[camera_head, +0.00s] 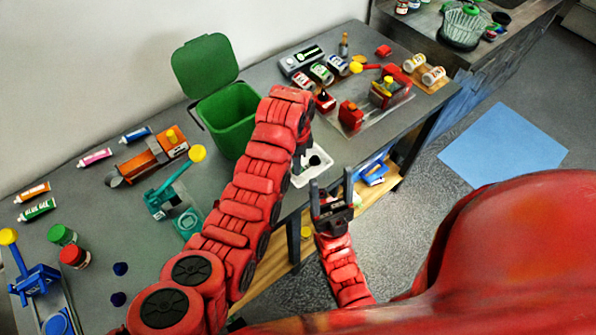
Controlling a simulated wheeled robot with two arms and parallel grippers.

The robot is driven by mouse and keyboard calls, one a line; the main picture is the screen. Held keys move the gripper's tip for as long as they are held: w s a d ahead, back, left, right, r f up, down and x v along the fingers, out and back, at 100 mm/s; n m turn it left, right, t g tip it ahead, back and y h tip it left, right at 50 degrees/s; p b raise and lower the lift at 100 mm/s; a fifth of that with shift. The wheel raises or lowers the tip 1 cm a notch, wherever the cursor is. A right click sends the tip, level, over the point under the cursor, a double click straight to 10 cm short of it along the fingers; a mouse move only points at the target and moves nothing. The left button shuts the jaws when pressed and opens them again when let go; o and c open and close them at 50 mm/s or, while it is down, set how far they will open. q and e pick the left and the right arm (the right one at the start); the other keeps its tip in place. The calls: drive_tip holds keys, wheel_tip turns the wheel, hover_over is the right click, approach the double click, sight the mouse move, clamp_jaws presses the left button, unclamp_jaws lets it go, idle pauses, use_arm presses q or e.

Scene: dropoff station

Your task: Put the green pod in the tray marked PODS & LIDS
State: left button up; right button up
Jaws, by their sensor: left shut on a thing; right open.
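My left arm reaches in from the left and bends down at the far edge of its reach, beside a small white tray (326,167) at the table's front edge. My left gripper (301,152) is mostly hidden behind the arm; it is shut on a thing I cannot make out. A small dark round thing (315,160) shows in the white tray. I cannot read a label on this tray, and no green pod shows plainly. My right gripper (331,190) is open and empty, fingers up, in front of the table edge.
A green bin (228,115) with its lid up stands behind my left arm. Two dark blue pods (121,268) lie at the table's near left. Paste tubes, jars and orange, teal, blue and red devices stand about. A blue floor mat (503,144) lies right, with open floor around.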

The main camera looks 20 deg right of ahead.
use_arm(q)
drive_tip(key=shift+w+d+r, duration=0.15)
drive_tip(key=shift+w+d, duration=0.15)
drive_tip(key=shift+w, duration=0.15)
drive_tip(key=shift+w+d, duration=0.1)
wheel_tip(320, 180, down, 2)
drive_tip(key=shift+f+p, duration=0.1)
drive_tip(key=shift+p, duration=0.6)
drive_tip(key=shift+f, duration=0.7)
drive_tip(key=shift+f, duration=0.15)
